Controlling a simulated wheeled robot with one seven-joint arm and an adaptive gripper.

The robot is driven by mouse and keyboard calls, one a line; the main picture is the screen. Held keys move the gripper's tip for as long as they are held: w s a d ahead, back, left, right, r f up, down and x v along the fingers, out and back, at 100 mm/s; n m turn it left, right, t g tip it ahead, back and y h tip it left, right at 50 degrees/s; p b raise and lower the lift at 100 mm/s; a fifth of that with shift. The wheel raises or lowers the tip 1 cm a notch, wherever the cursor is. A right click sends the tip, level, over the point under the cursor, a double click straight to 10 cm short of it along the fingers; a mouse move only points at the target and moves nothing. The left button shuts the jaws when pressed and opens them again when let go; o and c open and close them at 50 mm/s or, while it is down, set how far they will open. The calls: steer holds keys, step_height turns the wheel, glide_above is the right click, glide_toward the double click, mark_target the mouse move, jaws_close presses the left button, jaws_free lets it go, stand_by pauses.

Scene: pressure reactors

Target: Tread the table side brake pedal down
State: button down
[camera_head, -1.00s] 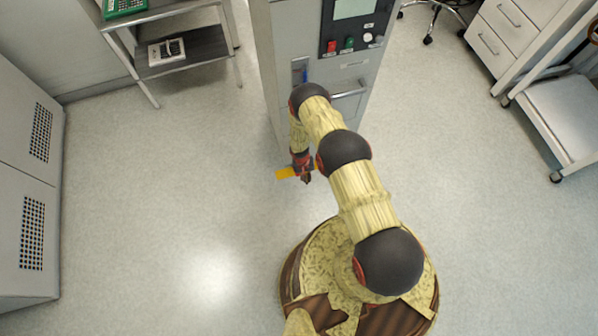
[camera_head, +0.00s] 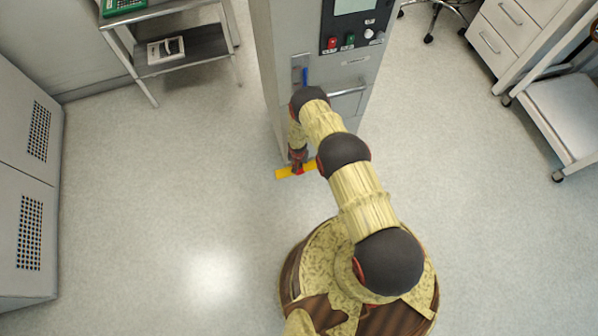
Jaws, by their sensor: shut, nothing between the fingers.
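A yellow bar-shaped pedal (camera_head: 283,174) sits low at the front foot of the tall grey cabinet, near the floor. A small red patch shows at its middle. My gripper (camera_head: 297,169) points down over the middle of the pedal and is shut and empty. Yellow shows on both sides of it. From this high view I cannot tell whether the fingertips touch the pedal or hover above it, nor how far down the pedal is. My arm hides the area just right of the pedal.
The grey cabinet (camera_head: 283,50) has a blue lever (camera_head: 305,77), a bar handle (camera_head: 348,91) and a button panel (camera_head: 352,40). A shelf trolley (camera_head: 190,55) stands at the upper left, a white cart (camera_head: 570,105) at the right. The floor at left is clear.

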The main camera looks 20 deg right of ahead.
mark_target(298, 174)
steer(key=shift+w+d+f+b, duration=0.1)
steer(key=shift+w+f+b, duration=0.05)
steer(key=shift+f+b, duration=1.2)
steer(key=shift+w+f+b, duration=0.1)
steer(key=shift+f+b, duration=1)
steer(key=shift+f, duration=0.3)
steer(key=shift+f, duration=2.1)
steer(key=p, duration=0.1)
steer(key=s+r+p, duration=0.1)
steer(key=p, duration=0.1)
steer(key=shift+s+a+r, duration=0.15)
steer(key=shift+a, duration=0.15)
steer(key=shift+s+a+p, duration=0.35)
steer(key=shift+s+p, duration=0.35)
steer(key=shift+p, duration=0.5)
